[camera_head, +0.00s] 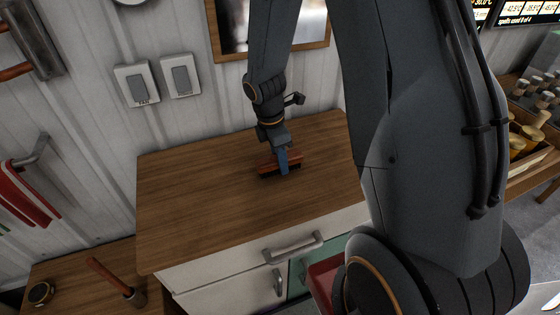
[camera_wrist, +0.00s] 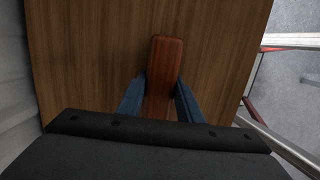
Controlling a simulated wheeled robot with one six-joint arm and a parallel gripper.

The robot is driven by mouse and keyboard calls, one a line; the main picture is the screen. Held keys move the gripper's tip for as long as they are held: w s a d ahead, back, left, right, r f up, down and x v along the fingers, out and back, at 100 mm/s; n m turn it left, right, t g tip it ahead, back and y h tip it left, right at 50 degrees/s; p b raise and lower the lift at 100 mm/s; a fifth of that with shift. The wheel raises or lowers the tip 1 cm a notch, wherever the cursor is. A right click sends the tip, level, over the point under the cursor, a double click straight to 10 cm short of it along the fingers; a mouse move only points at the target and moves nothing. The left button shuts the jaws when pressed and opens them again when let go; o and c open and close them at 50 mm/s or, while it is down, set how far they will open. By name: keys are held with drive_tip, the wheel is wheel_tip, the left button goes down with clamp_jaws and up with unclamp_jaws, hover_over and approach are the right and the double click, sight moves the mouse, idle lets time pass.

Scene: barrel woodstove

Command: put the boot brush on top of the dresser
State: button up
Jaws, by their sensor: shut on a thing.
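The boot brush (camera_head: 266,166) has a reddish-brown wooden back and dark bristles below. It is at the dresser's wooden top (camera_head: 190,205), towards the back and right of its middle. My gripper (camera_head: 284,168) points down and is shut on the brush, with blue fingers on both sides of it. In the wrist view the brush's wooden back (camera_wrist: 163,75) sticks out between the two fingers (camera_wrist: 160,100), over the wood top. The bristles look to be at or very near the surface; I cannot tell whether they touch it.
The rest of the dresser top is bare. Two switches (camera_head: 158,80) and a framed picture (camera_head: 270,28) are on the wall behind. A lower wooden surface at left holds a wooden-handled tool (camera_head: 112,280) and a round dark item (camera_head: 40,293). A crate with jars (camera_head: 528,140) stands at right.

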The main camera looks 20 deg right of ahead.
drive_tip(key=shift+f, duration=0.55)
drive_tip(key=shift+f, duration=0.15)
drive_tip(key=o, duration=1.1)
